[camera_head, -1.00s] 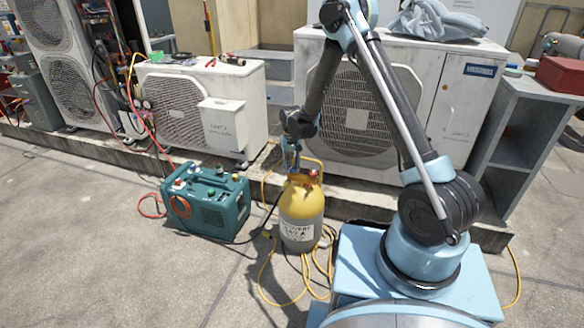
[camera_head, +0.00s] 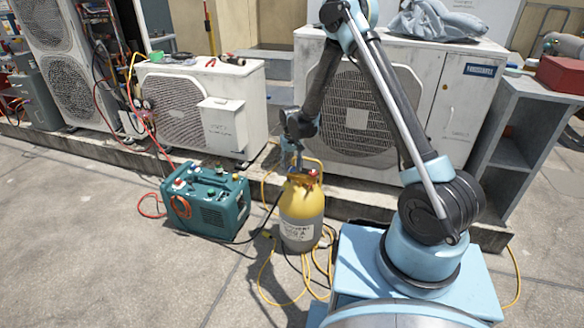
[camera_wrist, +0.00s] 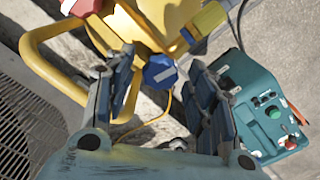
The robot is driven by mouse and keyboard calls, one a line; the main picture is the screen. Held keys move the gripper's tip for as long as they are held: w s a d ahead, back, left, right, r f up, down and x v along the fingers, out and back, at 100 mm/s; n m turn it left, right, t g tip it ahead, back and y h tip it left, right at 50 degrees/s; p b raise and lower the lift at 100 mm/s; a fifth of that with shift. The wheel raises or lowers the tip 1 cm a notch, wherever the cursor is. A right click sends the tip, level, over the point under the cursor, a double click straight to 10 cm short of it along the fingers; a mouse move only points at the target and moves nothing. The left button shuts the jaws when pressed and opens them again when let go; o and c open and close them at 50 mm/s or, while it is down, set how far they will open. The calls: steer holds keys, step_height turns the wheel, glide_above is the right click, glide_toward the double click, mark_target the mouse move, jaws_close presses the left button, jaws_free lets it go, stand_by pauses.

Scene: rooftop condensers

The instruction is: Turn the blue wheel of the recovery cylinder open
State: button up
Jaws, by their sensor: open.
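The recovery cylinder (camera_head: 301,212) is yellow on top and grey below, and stands upright on the concrete. Its blue wheel (camera_wrist: 160,72) shows in the wrist view, between and just beyond the fingertips of my gripper (camera_wrist: 163,68). The gripper is open, with one finger on each side of the wheel; I cannot tell if either touches it. In the head view my gripper (camera_head: 297,166) points down at the cylinder's top and hides the blue wheel. A red wheel (camera_wrist: 82,6) and a yellow fitting (camera_wrist: 208,18) are also on the cylinder top.
A teal recovery machine (camera_head: 207,201) stands left of the cylinder. Yellow hoses (camera_head: 268,283) lie around the cylinder's base. A yellow handle bar (camera_wrist: 35,50) curves close to my left finger. Condenser units (camera_head: 352,115) stand behind on a kerb.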

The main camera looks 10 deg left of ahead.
mark_target(292, 168)
step_height(292, 168, up, 12)
stand_by(0.6)
steer(key=shift+d, duration=0.1)
steer(key=s+d+r+m, duration=0.1)
steer(key=s+d+r, duration=0.2)
steer(key=d+r, duration=0.45)
steer(key=s+d+r+m+t, duration=0.1)
steer(key=s+d+r, duration=0.3)
steer(key=d, duration=0.7)
steer(key=s+d+r+m, duration=0.1)
steer(key=s+d+r, duration=0.1)
steer(key=d+r, duration=0.7)
steer(key=s+d+m, duration=0.1)
steer(key=s+d, duration=0.9)
steer(key=d, duration=0.1)
steer(key=s+d+f, duration=0.3)
steer(key=s, duration=0.3)
steer(key=s+d+f+m+t, duration=0.1)
steer(key=s+d+f, duration=0.2)
steer(key=s, duration=0.3)
steer(key=shift+s+d+f+m, duration=0.3)
steer(key=shift+s+d, duration=0.05)
steer(key=shift+d, duration=0.05)
steer(key=c, duration=0.3)
steer(key=shift+s, duration=0.15)
steer(key=shift+c, duration=0.6)
